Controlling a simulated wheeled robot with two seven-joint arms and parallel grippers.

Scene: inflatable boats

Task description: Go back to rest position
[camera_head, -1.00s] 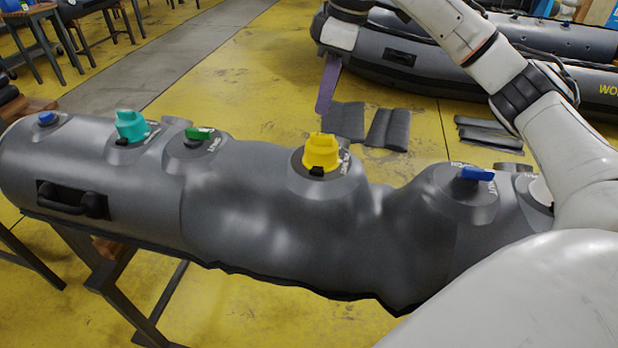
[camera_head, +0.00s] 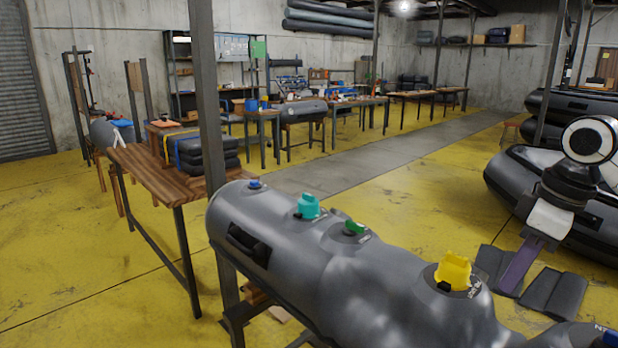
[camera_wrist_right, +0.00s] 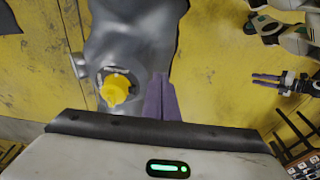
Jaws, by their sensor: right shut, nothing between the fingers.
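My right gripper (camera_head: 506,288) hangs at the right of the head view, its purple fingers together and pointing down. It is empty, above and beyond the grey inflatable tube (camera_head: 330,268). The tube carries a yellow valve cap (camera_head: 453,271), a teal cap (camera_head: 308,206), a green valve (camera_head: 355,227) and a blue valve (camera_head: 255,184). In the right wrist view, the shut fingers (camera_wrist_right: 161,92) stand apart from the yellow cap (camera_wrist_right: 116,89), to its right. My left gripper (camera_wrist_right: 266,78) shows small at the right edge there; its jaw gap is unclear.
A wooden table (camera_head: 150,178) with stacked dark folded pieces (camera_head: 205,155) stands left of the tube. Inflatable boats (camera_head: 515,180) lie at right. Dark pads (camera_head: 553,294) lie on the yellow floor. A grey walkway (camera_head: 400,152) runs clear behind.

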